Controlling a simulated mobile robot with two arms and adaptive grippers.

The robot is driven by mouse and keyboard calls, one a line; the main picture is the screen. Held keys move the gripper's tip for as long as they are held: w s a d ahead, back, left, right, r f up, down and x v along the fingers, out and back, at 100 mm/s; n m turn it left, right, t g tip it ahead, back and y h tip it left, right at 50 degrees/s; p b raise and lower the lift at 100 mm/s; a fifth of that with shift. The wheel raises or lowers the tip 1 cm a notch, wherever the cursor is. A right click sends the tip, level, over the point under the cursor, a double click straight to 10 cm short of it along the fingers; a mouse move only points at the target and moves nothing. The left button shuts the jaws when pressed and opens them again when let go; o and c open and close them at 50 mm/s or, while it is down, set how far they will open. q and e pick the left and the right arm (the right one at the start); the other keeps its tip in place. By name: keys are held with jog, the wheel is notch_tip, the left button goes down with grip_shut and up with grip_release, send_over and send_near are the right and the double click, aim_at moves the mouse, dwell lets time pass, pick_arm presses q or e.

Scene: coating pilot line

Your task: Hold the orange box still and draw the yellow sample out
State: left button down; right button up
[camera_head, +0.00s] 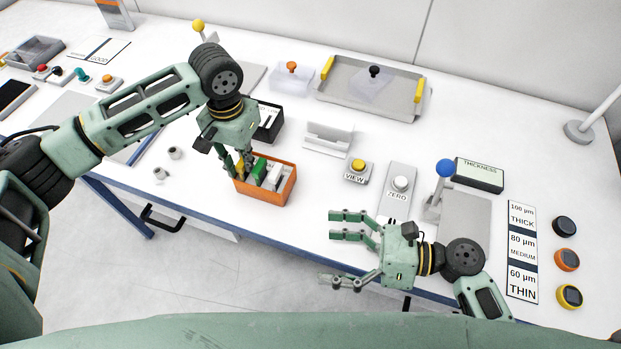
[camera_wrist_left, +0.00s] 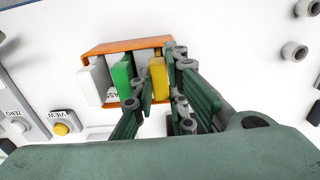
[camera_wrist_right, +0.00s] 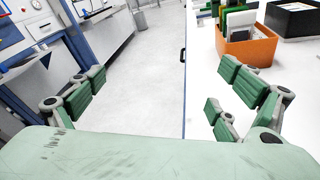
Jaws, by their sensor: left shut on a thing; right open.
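The orange box (camera_head: 279,196) stands on the white table near its front edge, holding upright slabs. A green one (camera_wrist_left: 122,73) and white ones (camera_wrist_left: 97,82) show in the left wrist view. The yellow sample (camera_wrist_left: 158,79) is at the end of the row, between the fingers of my left gripper (camera_wrist_left: 160,82). That gripper (camera_head: 241,163) reaches down from above at the box's left end and is shut on the yellow sample. My right gripper (camera_head: 335,250) is open and empty, right of the box and apart from it, over the front edge. The box also shows in the right wrist view (camera_wrist_right: 252,50).
A black box (camera_head: 268,122) stands just behind the orange box. A white holder (camera_head: 328,138), the VIEW button (camera_head: 358,169) and the ZERO button (camera_head: 400,185) stand to the right. Small grey cups (camera_head: 174,153) lie left. The table between the orange box and VIEW button is clear.

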aim_at(265, 175)
jog(key=w+a+h, duration=0.1)
jog(key=w, duration=0.4)
jog(key=w+a+n+t, duration=0.1)
jog(key=w, duration=0.5)
jog(key=w+a+f+n+t+h, duration=0.1)
jog(key=w+a, duration=0.1)
jog(key=w, duration=0.3)
jog(key=shift+w+h, duration=0.2)
jog(key=shift+h, duration=0.1)
jog(key=x, duration=1.1)
jog(key=shift+w+a+f, duration=0.15)
jog(key=shift+w+a, duration=0.1)
jog(key=shift+c, duration=0.4)
jog(key=c, duration=1.2)
jog(key=shift+c, duration=0.2)
